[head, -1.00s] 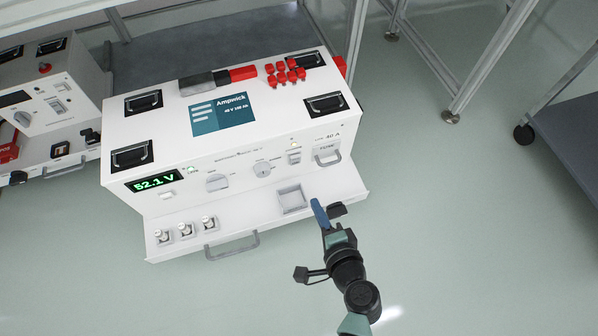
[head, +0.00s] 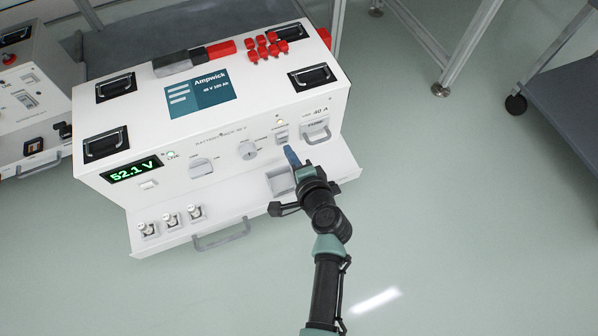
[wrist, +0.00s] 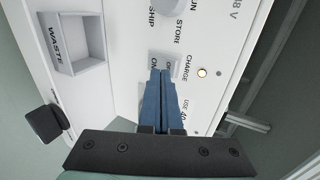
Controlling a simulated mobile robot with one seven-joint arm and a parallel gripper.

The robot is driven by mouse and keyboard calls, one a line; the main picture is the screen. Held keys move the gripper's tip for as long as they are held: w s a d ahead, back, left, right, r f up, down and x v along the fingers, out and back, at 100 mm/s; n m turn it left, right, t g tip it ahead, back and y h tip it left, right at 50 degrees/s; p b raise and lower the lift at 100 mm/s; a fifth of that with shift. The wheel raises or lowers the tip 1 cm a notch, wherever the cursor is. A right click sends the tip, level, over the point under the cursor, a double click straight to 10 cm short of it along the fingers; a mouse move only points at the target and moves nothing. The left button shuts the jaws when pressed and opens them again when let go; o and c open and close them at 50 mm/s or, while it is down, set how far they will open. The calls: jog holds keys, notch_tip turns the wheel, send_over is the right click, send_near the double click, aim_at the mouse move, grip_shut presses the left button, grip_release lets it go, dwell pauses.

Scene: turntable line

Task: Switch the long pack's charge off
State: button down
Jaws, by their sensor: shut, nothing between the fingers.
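The long pack (head: 150,135) is a white box with an Ampwick label and a green 52.1 V display. Its charge switch (head: 281,137) is a small white rocker on the front panel, with a lit warm lamp (head: 280,122) above it. In the wrist view the switch (wrist: 171,66) sits beside the word CHARGE, partly hidden by my fingers, with ON and part of another label next to it. The lamp (wrist: 202,73) glows there too. My gripper (head: 289,151) is shut and empty, its blue fingertips (wrist: 160,74) at the switch. I cannot tell whether they touch it or which way it is set.
A square WASTE recess (head: 281,182) lies just left of my gripper on the front ledge. A rotary knob (head: 248,150) and a grey FUSE handle (head: 316,137) flank the switch. Several red caps (head: 267,46) lie on top. Another white unit (head: 30,85) stands left.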

aim_at(282, 138)
jog(key=shift+w+a+r, duration=0.15)
jog(key=shift+w+a, duration=0.05)
jog(key=shift+w, duration=0.4)
jog(key=shift+w+a+r, duration=0.1)
jog(key=shift+w+a, duration=0.05)
jog(key=shift+w, duration=0.4)
jog(key=shift+r, duration=0.1)
jog(key=shift+w+a+r+p, duration=0.1)
jog(key=shift+w+r+p, duration=0.25)
jog(key=shift+p, duration=0.75)
jog(key=shift+s+f+g+b, duration=0.1)
jog(key=shift+f+g+b, duration=0.2)
jog(key=shift+f+b, duration=0.1)
jog(key=shift+r, duration=0.1)
jog(key=shift+r+p, duration=0.75)
jog(key=shift+p, duration=0.1)
